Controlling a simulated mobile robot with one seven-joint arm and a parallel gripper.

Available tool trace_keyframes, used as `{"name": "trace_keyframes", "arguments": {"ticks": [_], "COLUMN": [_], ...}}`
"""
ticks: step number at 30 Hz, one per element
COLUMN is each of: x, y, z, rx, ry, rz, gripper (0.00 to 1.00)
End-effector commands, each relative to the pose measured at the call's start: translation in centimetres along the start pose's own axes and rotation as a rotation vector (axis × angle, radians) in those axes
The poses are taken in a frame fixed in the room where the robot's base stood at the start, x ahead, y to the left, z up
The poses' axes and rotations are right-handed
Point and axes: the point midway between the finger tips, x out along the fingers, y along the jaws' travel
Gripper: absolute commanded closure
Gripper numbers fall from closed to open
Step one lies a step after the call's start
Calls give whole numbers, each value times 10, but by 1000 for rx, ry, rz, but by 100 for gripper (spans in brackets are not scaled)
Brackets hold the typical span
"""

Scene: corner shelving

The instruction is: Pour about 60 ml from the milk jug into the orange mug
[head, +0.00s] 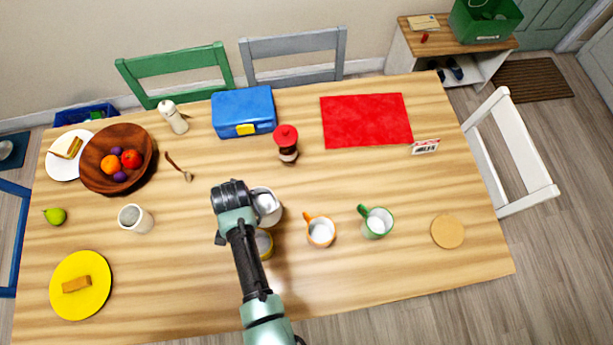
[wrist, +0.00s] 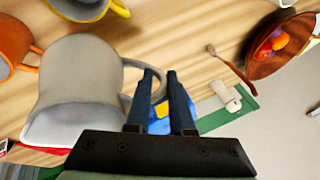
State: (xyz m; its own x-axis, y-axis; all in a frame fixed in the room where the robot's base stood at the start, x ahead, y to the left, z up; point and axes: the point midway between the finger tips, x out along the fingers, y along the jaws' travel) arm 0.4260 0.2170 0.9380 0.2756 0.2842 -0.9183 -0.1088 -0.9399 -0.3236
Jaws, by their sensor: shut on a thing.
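The milk jug (head: 268,206) is a pale grey-white vessel beside my gripper near the middle of the table. In the wrist view the jug (wrist: 82,75) fills the left side. My gripper (wrist: 160,75) is shut on its handle, which is partly hidden by a finger. I cannot tell whether the jug touches the table or is tilted. The orange mug (head: 320,231) stands upright to the right of the jug, with an orange handle and a pale inside. The orange mug also shows at the left edge of the wrist view (wrist: 12,45).
A yellow mug (head: 265,244) stands close in front of the jug, partly hidden by my arm. A green mug (head: 377,222) stands right of the orange mug. A red-topped mill (head: 287,143) and a blue box (head: 244,110) stand behind. A cork coaster (head: 448,231) lies far right.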

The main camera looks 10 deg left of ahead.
Motion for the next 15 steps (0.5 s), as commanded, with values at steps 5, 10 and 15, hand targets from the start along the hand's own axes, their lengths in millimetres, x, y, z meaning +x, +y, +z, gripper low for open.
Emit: {"name": "trace_keyframes", "arguments": {"ticks": [5, 10, 15], "x": [-2, -1, -1], "y": [1, 1, 2], "z": [-5, -5, -5], "rx": [35, 38, 40], "ry": [13, 14, 14], "rz": [-12, -13, -20], "gripper": [100, 100, 100]}}
